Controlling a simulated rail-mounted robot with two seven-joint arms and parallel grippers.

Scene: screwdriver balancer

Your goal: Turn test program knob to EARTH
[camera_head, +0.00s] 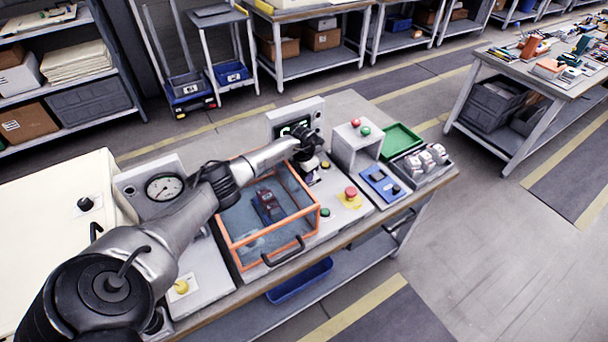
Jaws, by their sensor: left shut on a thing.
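My left gripper (309,166) reaches in from the left to the front of the grey test panel (314,108), which has a small lit display (295,127). The gripper is pointed down and shut at the panel's base, behind the orange-framed clear box (266,212). It appears to be shut on the test program knob, which the gripper hides. The knob's pointer and the EARTH label cannot be made out. My right gripper is not in view.
Near the gripper are a red button on a yellow plate (350,192), a grey box with red and green buttons (356,140) and a blue panel (382,184). A green tray (402,141) lies farther right. A round gauge (165,187) stands left.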

